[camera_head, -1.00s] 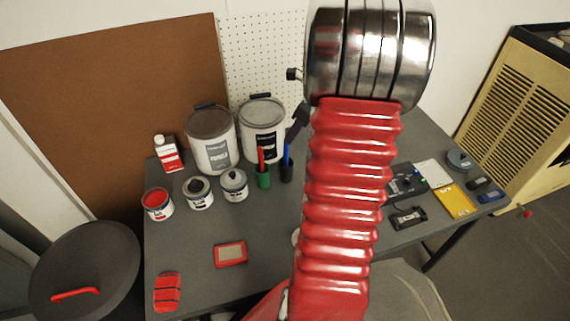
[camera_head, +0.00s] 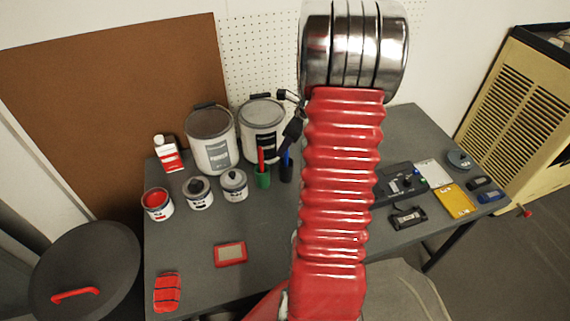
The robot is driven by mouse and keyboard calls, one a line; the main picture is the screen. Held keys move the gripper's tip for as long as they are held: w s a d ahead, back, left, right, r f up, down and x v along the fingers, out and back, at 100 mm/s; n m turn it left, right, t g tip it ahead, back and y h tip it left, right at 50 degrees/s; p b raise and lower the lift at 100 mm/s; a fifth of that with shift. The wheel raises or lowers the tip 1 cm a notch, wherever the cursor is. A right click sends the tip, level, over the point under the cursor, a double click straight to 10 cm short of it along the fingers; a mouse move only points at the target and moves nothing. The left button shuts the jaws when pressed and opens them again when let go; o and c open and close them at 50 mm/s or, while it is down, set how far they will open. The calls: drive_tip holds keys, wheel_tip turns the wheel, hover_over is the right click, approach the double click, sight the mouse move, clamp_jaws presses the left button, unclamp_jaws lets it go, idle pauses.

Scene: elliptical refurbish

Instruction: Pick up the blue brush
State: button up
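The blue brush (camera_head: 286,160) stands upright in a small dark cup (camera_head: 286,174) on the grey table, left of my red arm. Only a short blue length of it shows above the cup. A dark part at the end of my arm, which looks like my gripper (camera_head: 292,131), hangs just above the blue brush and overlaps its top in this view. Its fingers are too small and dark to tell apart, and I cannot tell whether it touches the brush.
A red brush (camera_head: 261,158) stands in a green cup (camera_head: 263,178) close to the left. Two large paint cans (camera_head: 210,153) (camera_head: 262,142) stand behind, with smaller cans (camera_head: 233,187) to the left. A black device (camera_head: 402,180) lies right of my arm.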

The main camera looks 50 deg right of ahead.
drive_tip(key=shift+w+f, duration=0.15)
drive_tip(key=shift+f, duration=0.3)
clamp_jaws()
idle(0.5)
